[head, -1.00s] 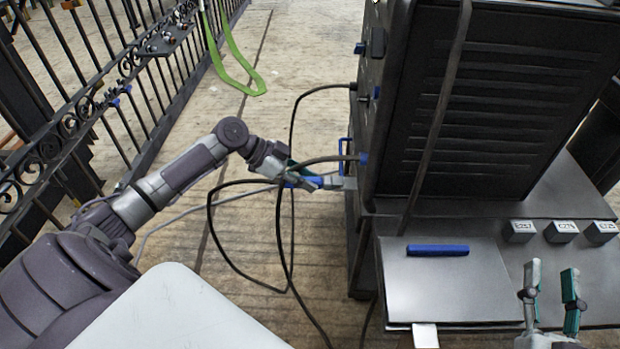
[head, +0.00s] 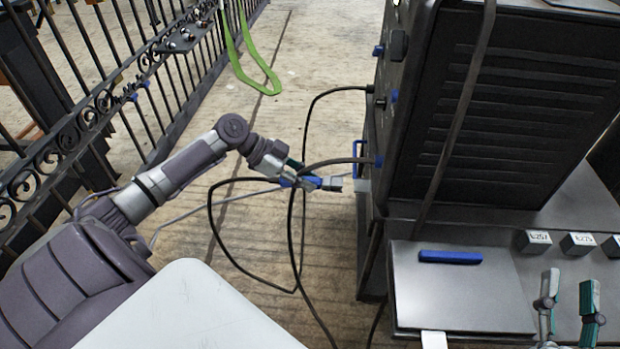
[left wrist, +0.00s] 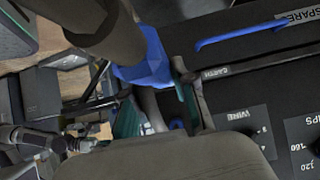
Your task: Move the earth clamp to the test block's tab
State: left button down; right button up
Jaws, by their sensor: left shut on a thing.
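My left gripper (head: 306,178) is shut on the blue-handled earth clamp (head: 330,184). The clamp is in the air left of the black machine (head: 515,110), with a visible gap between them. In the left wrist view the clamp's blue part (left wrist: 148,62) shows by the teal fingers; its jaws are partly hidden. A dark cable runs by the clamp. A pale tab (head: 433,340) sticks out from the front edge of a grey plate (head: 455,295). Small labelled blocks (head: 533,242) stand on the bench at the right. My right gripper (head: 567,308) is open and empty beside the plate.
A blue bar (head: 450,257) lies on the plate. Black cables (head: 299,245) loop down to the floor. An iron gate (head: 90,115) with a green strap (head: 245,65) stands at left.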

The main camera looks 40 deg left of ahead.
pick_arm(q)
jog(key=shift+s+a, duration=0.4)
jog(key=shift+a, duration=0.3)
jog(key=shift+s+a, duration=0.4)
jog(key=shift+a, duration=0.25)
jog(key=shift+s, duration=0.1)
dwell(1.0)
